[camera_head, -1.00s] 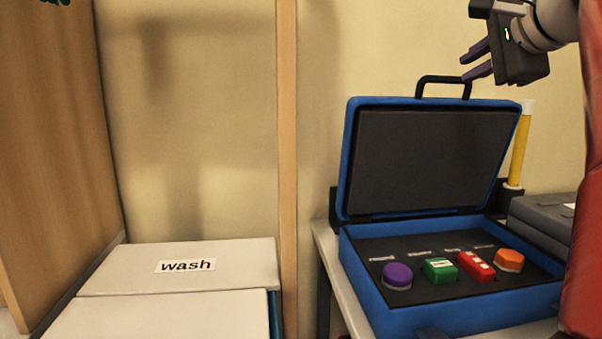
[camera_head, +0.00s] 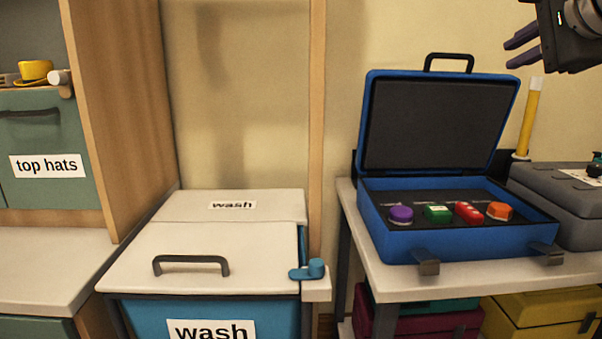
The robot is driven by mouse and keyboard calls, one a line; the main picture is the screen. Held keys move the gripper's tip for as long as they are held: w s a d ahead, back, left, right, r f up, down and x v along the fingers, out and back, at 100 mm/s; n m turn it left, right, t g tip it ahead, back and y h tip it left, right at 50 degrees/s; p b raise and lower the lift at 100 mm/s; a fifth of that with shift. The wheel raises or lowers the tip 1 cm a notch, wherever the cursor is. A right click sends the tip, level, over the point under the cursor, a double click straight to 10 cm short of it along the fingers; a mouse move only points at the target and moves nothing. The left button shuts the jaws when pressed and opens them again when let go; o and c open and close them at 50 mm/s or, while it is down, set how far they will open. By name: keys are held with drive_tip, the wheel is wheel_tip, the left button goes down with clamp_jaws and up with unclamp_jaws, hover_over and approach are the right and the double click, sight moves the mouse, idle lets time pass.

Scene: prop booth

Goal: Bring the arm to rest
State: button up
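My gripper (camera_head: 518,48) is at the upper right of the head view, raised in the air above and to the right of the open blue case. Its two dark purple fingers point left and stand apart with a gap between them. Nothing shows between them. Part of the gripper body and the rest of the arm run off the right edge of the picture.
An open blue case (camera_head: 402,245) with several coloured pieces in its dark foam stands on a white table (camera_head: 345,190). A yellow stick (camera_head: 529,122) and a grey case (camera_head: 560,210) are beside it. A lidded "wash" bin (camera_head: 250,268) and a "top hats" drawer (camera_head: 80,190) are left.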

drive_tip(key=s+a+f+n+g, duration=0.2)
drive_tip(key=s+a+f+n, duration=0.3)
drive_tip(key=f, duration=1)
drive_tip(key=s+a+f+n+g, duration=0.3)
drive_tip(key=s+a+f+n, duration=0.3)
drive_tip(key=f, duration=0.9)
drive_tip(key=s+a+f+n+g, duration=0.3)
drive_tip(key=s+a+f+n, duration=0.2)
drive_tip(key=f, duration=1)
drive_tip(key=shift+s+a+n+h, duration=0.3)
drive_tip(key=shift+s+n+h, duration=0.15)
drive_tip(key=shift+s, duration=0.8)
drive_tip(key=shift+r, duration=0.1)
idle(2.2)
